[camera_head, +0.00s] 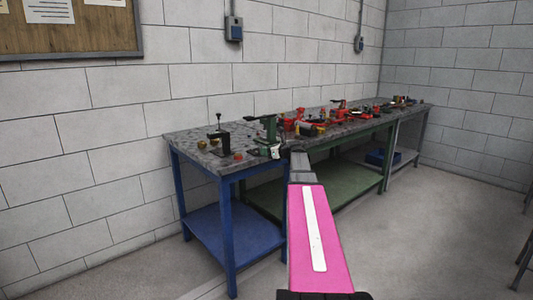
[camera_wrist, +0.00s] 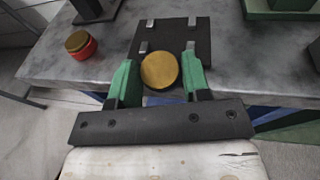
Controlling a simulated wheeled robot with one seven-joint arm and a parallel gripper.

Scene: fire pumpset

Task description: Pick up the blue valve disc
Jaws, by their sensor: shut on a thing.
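In the wrist view a round disc (camera_wrist: 159,70) with a gold top sits between the two green fingers of my gripper (camera_wrist: 160,78). The fingers are shut on its sides. In the head view my pink arm reaches to the front edge of the workbench, and the disc cannot be made out there.
A gold-topped red disc (camera_wrist: 82,46) stands on the grey benchtop (camera_wrist: 45,66), left of my gripper. A black stand (camera_head: 220,141) and a green vise (camera_head: 268,129) stand on the bench. Red fittings (camera_head: 300,124) crowd the benches farther right.

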